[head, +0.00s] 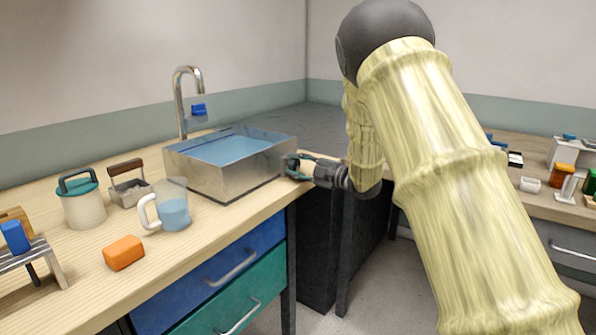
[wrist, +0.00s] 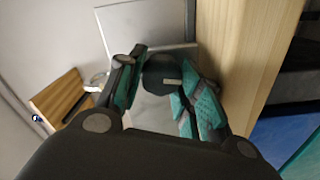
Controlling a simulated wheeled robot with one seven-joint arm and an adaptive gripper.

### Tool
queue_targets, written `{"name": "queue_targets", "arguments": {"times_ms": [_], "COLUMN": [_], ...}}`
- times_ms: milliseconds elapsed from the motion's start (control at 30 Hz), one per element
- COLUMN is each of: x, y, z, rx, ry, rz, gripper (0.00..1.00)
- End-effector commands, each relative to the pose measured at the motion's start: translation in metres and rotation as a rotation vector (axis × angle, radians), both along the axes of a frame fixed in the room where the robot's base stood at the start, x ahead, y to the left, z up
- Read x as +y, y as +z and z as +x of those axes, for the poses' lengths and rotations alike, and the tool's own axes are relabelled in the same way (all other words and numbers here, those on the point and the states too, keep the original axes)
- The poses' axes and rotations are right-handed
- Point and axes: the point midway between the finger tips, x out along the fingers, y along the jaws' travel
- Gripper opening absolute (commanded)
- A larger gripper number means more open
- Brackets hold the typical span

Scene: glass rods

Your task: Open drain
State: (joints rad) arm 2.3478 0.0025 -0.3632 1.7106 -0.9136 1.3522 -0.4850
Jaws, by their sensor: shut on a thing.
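The metal basin (head: 222,178) stands on the wooden counter and holds blue water (head: 225,148). My gripper (head: 298,166) is at the basin's right side wall, level with its lower half. In the wrist view my gripper (wrist: 164,80) has its teal-padded fingers on either side of a dark round knob (wrist: 163,68) with a pale mark. The knob is in front of the basin's metal wall (wrist: 148,28), and my gripper is shut on it. In the head view the knob is mostly hidden by the fingers.
A tap (head: 181,100) with a blue part stands behind the basin. A jug of blue liquid (head: 172,208), a teal-lidded canister (head: 82,203) and an orange block (head: 124,253) stand left of it. Drawers (head: 230,266) are below. A side counter (head: 540,200) holds small items.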

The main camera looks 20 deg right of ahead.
Motion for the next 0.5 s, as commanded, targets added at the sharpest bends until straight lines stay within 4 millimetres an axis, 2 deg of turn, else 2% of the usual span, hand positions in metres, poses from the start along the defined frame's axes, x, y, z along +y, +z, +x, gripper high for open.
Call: {"name": "queue_targets", "arguments": {"times_ms": [500], "x": [-0.0020], "y": [0.0005], "z": [0.0004], "rx": [-0.133], "ry": [-0.005], "rz": [-0.168], "gripper": [0.11]}}
